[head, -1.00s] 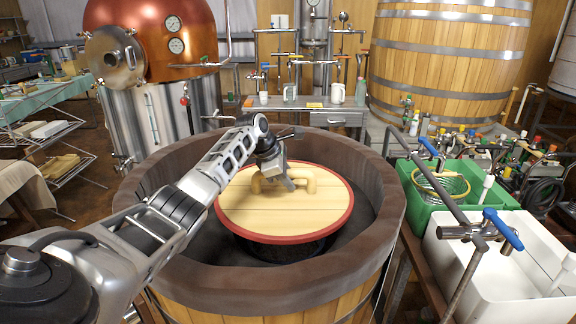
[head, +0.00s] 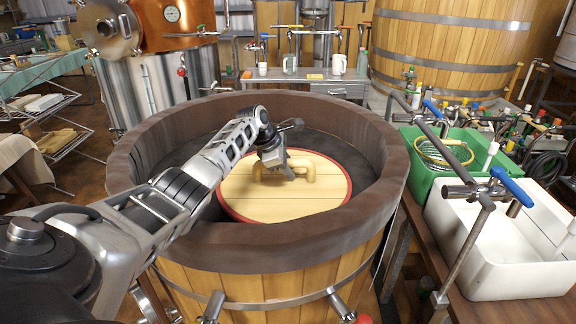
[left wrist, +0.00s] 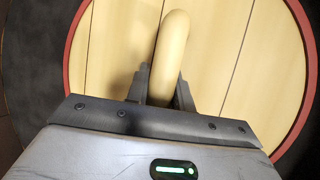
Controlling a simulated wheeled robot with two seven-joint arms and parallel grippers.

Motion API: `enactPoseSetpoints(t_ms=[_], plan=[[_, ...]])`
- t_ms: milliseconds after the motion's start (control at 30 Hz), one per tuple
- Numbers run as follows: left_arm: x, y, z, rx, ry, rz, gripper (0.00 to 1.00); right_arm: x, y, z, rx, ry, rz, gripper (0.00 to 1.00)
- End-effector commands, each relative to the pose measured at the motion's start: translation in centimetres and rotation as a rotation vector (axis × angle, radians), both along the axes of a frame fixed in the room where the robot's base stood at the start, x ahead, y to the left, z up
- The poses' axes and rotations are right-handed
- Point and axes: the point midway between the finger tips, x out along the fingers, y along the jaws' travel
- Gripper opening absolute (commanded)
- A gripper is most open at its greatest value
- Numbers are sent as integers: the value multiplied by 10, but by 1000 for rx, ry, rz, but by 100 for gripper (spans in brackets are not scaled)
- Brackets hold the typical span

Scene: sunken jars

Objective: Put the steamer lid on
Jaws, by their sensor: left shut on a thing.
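The steamer lid (head: 318,198) is a round pale wooden disc with a red rim and a thick bar handle (head: 308,168) on top. It lies roughly level inside a large wooden tub (head: 262,277) with a broad brown rim. My left gripper (head: 288,173) is shut on the handle from above. The left wrist view shows its two fingers (left wrist: 161,88) on either side of the handle (left wrist: 170,50), with the lid (left wrist: 110,50) filling most of the picture. What is under the lid is hidden, so I cannot tell whether it rests on anything. My right gripper is not in view.
My left arm reaches over the tub's left rim. A green crate (head: 418,185) and a white basin (head: 470,262) with blue-handled taps stand close on the right. A copper still (head: 170,30) and a metal bench (head: 340,87) are behind. Dark free room surrounds the lid inside the tub.

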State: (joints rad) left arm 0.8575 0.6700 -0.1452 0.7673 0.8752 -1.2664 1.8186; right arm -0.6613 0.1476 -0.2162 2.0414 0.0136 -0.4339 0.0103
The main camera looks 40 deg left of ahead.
Motion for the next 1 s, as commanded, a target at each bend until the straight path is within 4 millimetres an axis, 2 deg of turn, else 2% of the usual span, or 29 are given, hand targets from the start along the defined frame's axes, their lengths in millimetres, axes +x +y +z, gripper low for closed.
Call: enactPoseSetpoints(t_ms=[667,700,767,800,1000], plan=[[1,0,-6,-1,-5,0,0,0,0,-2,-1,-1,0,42],[1,0,-6,-1,-6,0,29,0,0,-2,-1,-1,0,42],[1,0,-6,0,-5,1,46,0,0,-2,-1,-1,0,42],[1,0,-6,-1,-4,0,49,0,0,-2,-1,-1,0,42],[-1,0,-9,-1,4,0,49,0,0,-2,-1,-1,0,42]])
